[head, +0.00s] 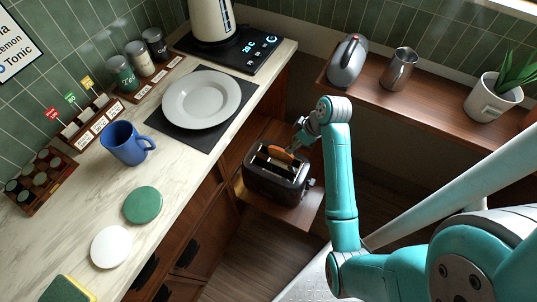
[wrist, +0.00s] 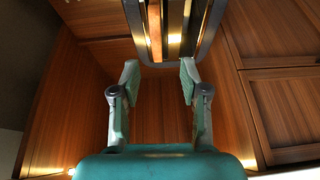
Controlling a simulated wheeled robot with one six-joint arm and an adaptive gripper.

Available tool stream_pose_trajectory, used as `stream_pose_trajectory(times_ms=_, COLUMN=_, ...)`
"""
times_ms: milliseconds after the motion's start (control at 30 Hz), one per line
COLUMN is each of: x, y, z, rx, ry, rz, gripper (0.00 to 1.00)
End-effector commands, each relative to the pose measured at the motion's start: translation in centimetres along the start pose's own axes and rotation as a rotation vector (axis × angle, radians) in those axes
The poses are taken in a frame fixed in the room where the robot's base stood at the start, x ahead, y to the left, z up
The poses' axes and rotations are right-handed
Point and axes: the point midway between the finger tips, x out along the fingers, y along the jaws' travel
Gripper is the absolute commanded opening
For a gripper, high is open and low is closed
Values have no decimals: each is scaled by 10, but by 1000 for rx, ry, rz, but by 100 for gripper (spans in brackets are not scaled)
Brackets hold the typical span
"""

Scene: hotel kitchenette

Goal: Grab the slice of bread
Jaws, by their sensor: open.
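The slice of bread (head: 281,154) stands in a slot of the black toaster (head: 275,184), its browned top edge showing above the slot. In the wrist view the bread (wrist: 154,30) is a thin upright strip in the left slot of the toaster (wrist: 207,30). My gripper (head: 298,145) is at the toaster's back right edge, close to the bread in the head view. In the wrist view my gripper (wrist: 158,72) is open, with nothing between its fingers. Its fingertips are near the toaster's near edge. The lower part of the bread is hidden inside the toaster.
The toaster stands on a low wooden shelf (head: 296,212). The marble counter (head: 180,195) at left holds a white plate (head: 201,99), a blue mug (head: 124,143) and a kettle (head: 212,20). A wooden ledge (head: 437,97) at right holds a metal cup (head: 400,69) and a potted plant (head: 492,101).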

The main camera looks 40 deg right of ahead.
Motion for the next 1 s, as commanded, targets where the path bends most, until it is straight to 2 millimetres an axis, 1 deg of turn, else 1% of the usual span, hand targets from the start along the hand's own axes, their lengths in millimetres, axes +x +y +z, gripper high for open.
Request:
stream_pose_trajectory(times_ms=67, x=-1, y=3, z=0, rx=-5, ry=-6, rz=-8, gripper=45)
stream_pose_trajectory(times_ms=133, x=4, y=3, z=0, rx=-6, ry=-8, rz=-13, gripper=45)
stream_pose_trajectory(times_ms=400, x=43, y=3, z=0, rx=-7, ry=-8, rz=-12, gripper=45)
stream_pose_trajectory(times_ms=667, x=60, y=4, z=-1, rx=-6, ry=-7, rz=-10, gripper=45)
stream_pose_trajectory(times_ms=900, x=93, y=6, z=-4, rx=-6, ry=-8, rz=-11, gripper=45)
stream_pose_trajectory(times_ms=1000, x=102, y=6, z=-4, rx=-7, ry=-7, rz=-10, gripper=45)
